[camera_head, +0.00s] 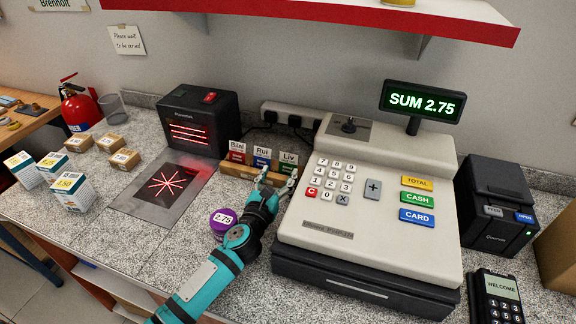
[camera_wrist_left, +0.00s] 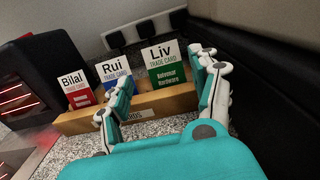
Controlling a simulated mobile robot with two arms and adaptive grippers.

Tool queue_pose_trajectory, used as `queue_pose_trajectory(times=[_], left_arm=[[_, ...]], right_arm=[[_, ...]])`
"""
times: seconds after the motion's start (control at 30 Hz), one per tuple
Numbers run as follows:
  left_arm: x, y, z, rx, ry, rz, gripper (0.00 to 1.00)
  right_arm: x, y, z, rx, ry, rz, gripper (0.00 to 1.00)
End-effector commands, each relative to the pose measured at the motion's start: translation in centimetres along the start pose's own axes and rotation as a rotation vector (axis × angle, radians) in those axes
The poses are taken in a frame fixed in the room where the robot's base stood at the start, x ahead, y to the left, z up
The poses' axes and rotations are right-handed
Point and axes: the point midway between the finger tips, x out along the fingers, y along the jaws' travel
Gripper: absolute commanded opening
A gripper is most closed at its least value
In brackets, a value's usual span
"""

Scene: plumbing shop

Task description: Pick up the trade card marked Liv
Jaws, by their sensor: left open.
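The Liv trade card (camera_head: 288,161) is white on top with a green lower part. It stands upright at the right end of a wooden card holder (camera_head: 236,171), beside the Rui card (camera_head: 262,157) and the Bilal card (camera_head: 237,152). In the left wrist view the Liv card (camera_wrist_left: 167,64) shows between the two fingers, beyond their tips. My left gripper (camera_head: 276,178) is open just in front of the holder's right end, and it also shows in the left wrist view (camera_wrist_left: 162,72). I cannot tell whether a finger touches the holder. My right gripper is not in view.
The cash register (camera_head: 375,200) stands close to the right of my left gripper. A scanner box (camera_head: 199,120) is to the left, behind a scanner plate (camera_head: 140,205). A purple round item (camera_head: 223,221) sits beside my left arm. A power strip (camera_head: 290,114) is behind the holder.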

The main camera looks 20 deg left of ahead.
Motion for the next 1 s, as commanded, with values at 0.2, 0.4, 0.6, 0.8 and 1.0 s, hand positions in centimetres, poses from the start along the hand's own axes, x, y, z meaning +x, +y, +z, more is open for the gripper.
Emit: queue_pose_trajectory(times=[0.2,0.4,0.6,0.8,1.0], left_arm=[[1.5,-0.1,0.0,-0.001,0.0,-0.001,0.63],[4.4,-0.4,0.1,-0.001,-0.001,0.0,0.63],[6.3,-0.3,-0.1,-0.001,0.0,0.001,0.63],[6.3,-0.3,0.0,-0.001,0.0,0.0,0.63],[6.3,-0.3,0.0,0.0,0.0,0.0,0.4]], right_arm=[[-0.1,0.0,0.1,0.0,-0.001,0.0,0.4],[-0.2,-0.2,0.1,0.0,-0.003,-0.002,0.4],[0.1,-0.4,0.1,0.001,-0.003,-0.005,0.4],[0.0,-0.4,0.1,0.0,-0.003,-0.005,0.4],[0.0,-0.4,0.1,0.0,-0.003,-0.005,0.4]])
